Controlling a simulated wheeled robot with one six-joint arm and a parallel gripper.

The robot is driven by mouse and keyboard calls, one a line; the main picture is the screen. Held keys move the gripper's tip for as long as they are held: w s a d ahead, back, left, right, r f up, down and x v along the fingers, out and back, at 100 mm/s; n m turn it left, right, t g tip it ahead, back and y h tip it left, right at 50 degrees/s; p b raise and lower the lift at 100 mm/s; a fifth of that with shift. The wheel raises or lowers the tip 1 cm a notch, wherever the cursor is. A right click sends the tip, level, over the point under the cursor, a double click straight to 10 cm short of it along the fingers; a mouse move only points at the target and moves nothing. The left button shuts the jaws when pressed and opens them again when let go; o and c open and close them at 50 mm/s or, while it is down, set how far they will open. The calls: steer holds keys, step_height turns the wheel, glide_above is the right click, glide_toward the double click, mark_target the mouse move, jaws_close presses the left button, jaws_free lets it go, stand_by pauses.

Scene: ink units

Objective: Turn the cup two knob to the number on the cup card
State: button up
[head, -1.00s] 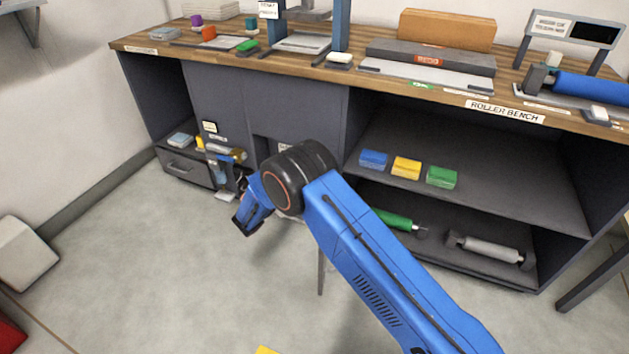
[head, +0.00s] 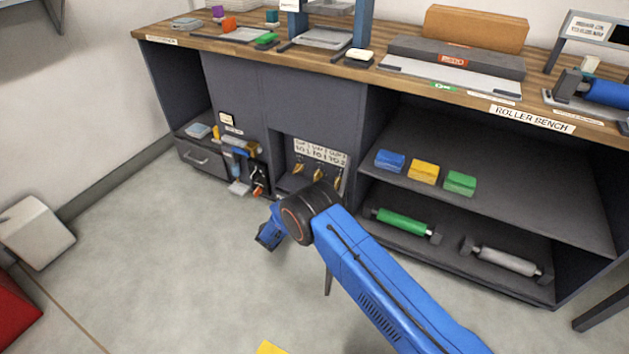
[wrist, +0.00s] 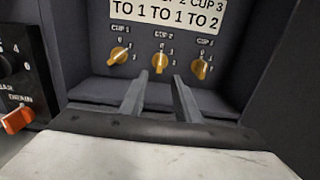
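The cup two knob (wrist: 160,62) is the middle one of three yellow knobs in a dark recess in the wrist view. Its handle stands about upright; the small digits around it are hard to read. The cup card (wrist: 165,14) above shows "TO 1 TO 1 TO 2", its top cut off; the middle entry reads 1. My gripper (wrist: 158,80) is open and empty, its fingers apart below and in front of the middle knob, not touching it. The card (head: 321,152) and middle knob (head: 318,174) also show in the head view, just beyond my wrist, which hides my fingers.
The cup 1 knob (wrist: 119,55) and cup 3 knob (wrist: 202,68) flank the middle knob closely. A panel with an orange drain knob (wrist: 18,118) stands at the left. Shelves with coloured blocks (head: 424,171) and rollers (head: 403,222) are at the right.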

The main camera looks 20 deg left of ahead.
mark_target(315, 178)
steer(key=w, duration=0.7)
steer(key=w+d, duration=0.1)
steer(key=w, duration=0.3)
steer(key=shift+w, duration=0.15)
jaws_close()
